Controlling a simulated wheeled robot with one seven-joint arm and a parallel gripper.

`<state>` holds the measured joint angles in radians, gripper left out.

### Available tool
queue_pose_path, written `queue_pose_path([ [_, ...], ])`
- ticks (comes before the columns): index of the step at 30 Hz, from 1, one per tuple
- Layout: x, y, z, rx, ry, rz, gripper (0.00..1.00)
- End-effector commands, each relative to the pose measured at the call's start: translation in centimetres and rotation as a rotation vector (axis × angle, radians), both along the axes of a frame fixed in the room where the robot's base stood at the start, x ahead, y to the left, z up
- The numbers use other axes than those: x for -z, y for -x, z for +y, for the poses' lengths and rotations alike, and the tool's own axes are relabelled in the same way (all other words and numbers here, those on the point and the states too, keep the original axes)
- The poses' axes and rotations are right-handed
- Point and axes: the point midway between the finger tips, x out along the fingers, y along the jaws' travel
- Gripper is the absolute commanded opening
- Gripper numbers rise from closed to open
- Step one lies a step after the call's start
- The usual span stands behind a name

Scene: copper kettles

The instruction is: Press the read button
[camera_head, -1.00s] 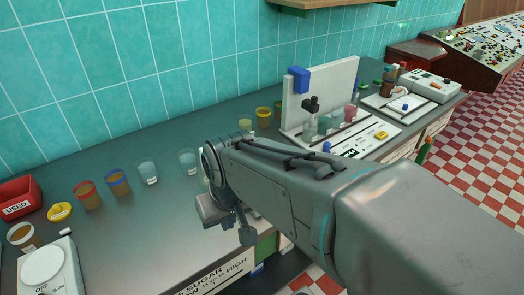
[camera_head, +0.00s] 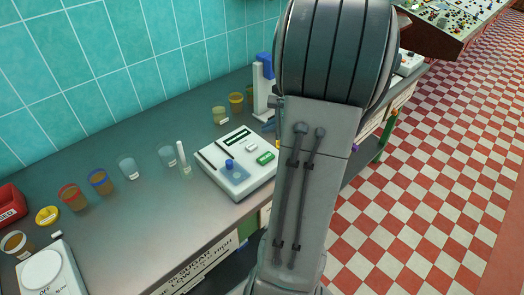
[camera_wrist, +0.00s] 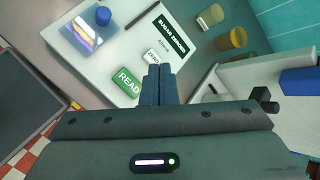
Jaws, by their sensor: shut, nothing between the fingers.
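The read button is a green block marked READ (camera_wrist: 126,80) on a white instrument (camera_wrist: 95,72) in the wrist view. In the head view the same green button (camera_head: 265,158) sits near the right side of the white instrument (camera_head: 212,180) on the bench. My gripper (camera_wrist: 158,68) is shut and empty. In the wrist view its fingers appear just right of the READ button; I cannot tell their height above the panel. A white button (camera_wrist: 152,57) lies just beyond the fingertips. In the head view my arm hides the gripper.
The instrument has a blue knob (camera_head: 229,164) and a dark label plate (camera_wrist: 171,33). Several cups, including a yellow one (camera_head: 236,98), stand along the bench (camera_head: 130,215). A white upright panel (camera_head: 261,103) with a blue block stands behind. The checkered floor is clear at right.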

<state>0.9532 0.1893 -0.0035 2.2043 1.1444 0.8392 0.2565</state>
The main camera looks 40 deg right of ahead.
Motion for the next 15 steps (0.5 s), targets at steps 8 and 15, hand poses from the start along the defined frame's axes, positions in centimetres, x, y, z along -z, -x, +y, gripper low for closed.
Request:
queue_pose_path([
  [8,0.03,0.02,-0.33,0.014,-0.007,-0.003,0.0],
  [15,0.53,0.04,-0.3,0.012,-0.006,-0.003,0.0],
])
